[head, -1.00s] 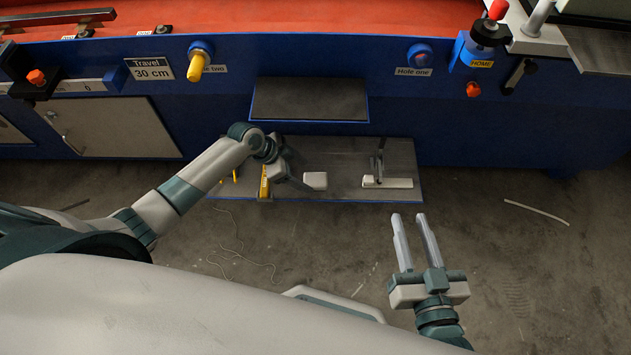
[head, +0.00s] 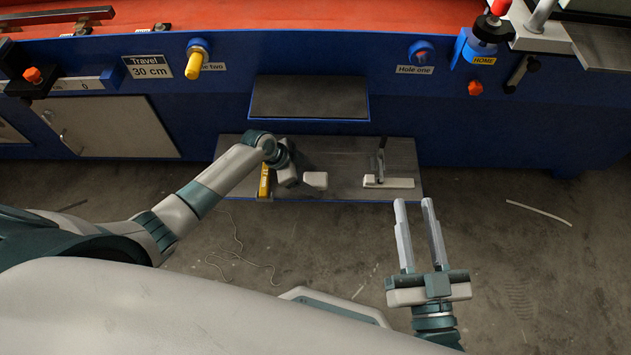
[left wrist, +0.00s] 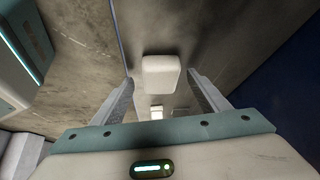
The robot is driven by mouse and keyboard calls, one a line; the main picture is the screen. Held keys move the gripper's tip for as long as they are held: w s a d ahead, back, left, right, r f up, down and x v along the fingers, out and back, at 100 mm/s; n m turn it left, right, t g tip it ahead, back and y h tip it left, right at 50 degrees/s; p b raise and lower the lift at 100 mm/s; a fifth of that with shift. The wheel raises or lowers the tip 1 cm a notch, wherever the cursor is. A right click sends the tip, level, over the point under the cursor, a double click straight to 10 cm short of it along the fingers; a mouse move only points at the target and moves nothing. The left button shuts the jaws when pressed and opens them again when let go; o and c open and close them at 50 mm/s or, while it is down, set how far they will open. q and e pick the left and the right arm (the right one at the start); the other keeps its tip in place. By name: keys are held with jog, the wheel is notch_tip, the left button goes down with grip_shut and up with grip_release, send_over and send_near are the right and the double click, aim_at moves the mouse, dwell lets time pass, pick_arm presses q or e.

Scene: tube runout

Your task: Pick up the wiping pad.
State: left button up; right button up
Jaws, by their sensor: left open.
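The wiping pad, a small white block (head: 315,180), lies on the low grey shelf (head: 340,160) under the blue machine. In the left wrist view the pad (left wrist: 161,72) shows ahead, centred between the two fingers. My left gripper (left wrist: 160,80) is open and empty, with a finger to either side of the pad's picture; I cannot tell how far above it they are. In the head view the left gripper (head: 293,176) is just left of the pad, its fingers mostly hidden. My right gripper (head: 414,202) is open and empty, over the floor in front of the shelf.
A yellow object (head: 265,180) is on the shelf close left of my left gripper. A white-based tool with an upright dark handle (head: 390,183) is to the pad's right. A dark upper step (head: 310,98) overhangs behind. The shelf between pad and tool is clear.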

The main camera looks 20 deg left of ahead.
pick_arm(q)
jog(key=shift+f, duration=0.15)
jog(key=shift+c, duration=0.5)
jog(key=c, duration=1.1)
jog(key=shift+o, duration=0.2)
